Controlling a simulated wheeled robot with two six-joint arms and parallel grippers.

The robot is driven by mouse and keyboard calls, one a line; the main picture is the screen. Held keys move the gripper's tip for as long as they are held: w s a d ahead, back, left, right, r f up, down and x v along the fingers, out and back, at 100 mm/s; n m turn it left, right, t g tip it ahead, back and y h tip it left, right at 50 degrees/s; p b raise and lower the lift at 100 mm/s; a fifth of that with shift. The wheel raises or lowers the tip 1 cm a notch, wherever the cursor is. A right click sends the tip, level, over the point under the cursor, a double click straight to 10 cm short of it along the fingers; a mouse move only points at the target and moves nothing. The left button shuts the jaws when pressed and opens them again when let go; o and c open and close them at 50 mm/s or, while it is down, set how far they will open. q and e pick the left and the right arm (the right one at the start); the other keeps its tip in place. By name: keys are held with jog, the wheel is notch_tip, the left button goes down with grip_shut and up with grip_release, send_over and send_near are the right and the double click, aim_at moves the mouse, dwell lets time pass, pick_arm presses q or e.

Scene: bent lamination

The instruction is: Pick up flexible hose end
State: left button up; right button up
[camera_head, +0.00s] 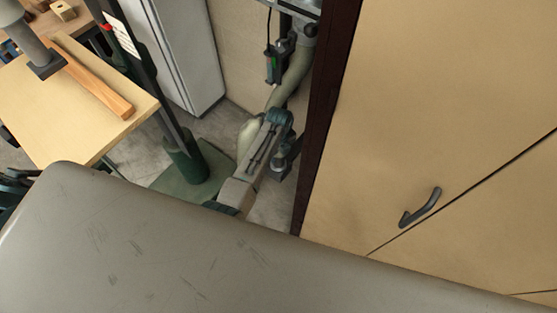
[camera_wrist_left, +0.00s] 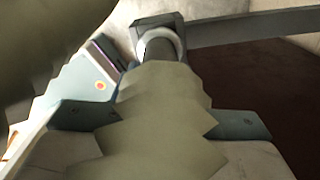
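A beige flexible hose (camera_head: 295,82) hangs in the head view from grey equipment at the top middle. Part of it bulges out to the left of my left gripper (camera_head: 279,119). In the left wrist view the hose (camera_wrist_left: 158,110) runs up the middle to a dark fitting with a pale ring (camera_wrist_left: 158,42). The blue-grey fingers of my left gripper (camera_wrist_left: 162,120) lie on either side of the hose, which covers their inner edges. I cannot tell whether they squeeze it. My right gripper is not in view.
A tan cabinet with a dark handle (camera_head: 420,207) stands at the right, with a dark upright edge (camera_head: 326,110) close to my left arm. A white cabinet (camera_head: 180,45), a green column base (camera_head: 185,160) and a wooden table (camera_head: 60,125) are at the left.

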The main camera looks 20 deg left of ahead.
pick_arm(q)
jog(key=shift+r, duration=0.15)
notch_tip(320, 180, up, 10)
jog(key=shift+f+b, duration=0.1)
jog(key=shift+b, duration=0.4)
jog(key=shift+o, duration=0.5)
jog(key=shift+a+f, duration=0.1)
jog(key=shift+c, duration=0.3)
